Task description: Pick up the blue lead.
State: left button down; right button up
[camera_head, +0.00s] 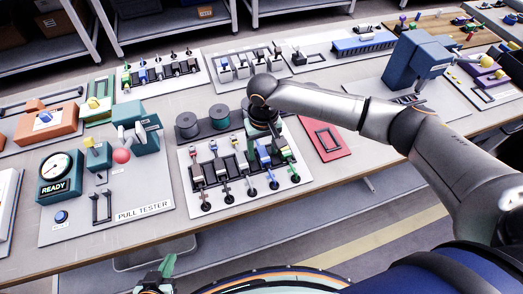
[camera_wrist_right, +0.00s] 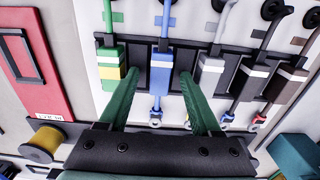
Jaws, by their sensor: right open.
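The blue lead (camera_wrist_right: 161,75) stands in a black holder on a white board, with a white band and a ring terminal at its lower end in the right wrist view. In the head view the blue lead (camera_head: 264,154) is in the right part of the row. My right gripper (camera_wrist_right: 158,76) is open, its green fingers on either side of the blue lead; contact cannot be told. In the head view my right gripper is mostly hidden beneath its wrist. My left gripper (camera_head: 167,268) is at the bottom edge, partly cut off, away from the board.
A green lead (camera_wrist_right: 108,65) and a grey lead (camera_wrist_right: 211,70) flank the blue one closely. A red tray (camera_head: 322,139) lies right of the board. Dark spools (camera_head: 187,125) stand behind it. A pull tester (camera_head: 106,190) is at left.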

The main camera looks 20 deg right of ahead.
grip_shut()
dwell(0.4)
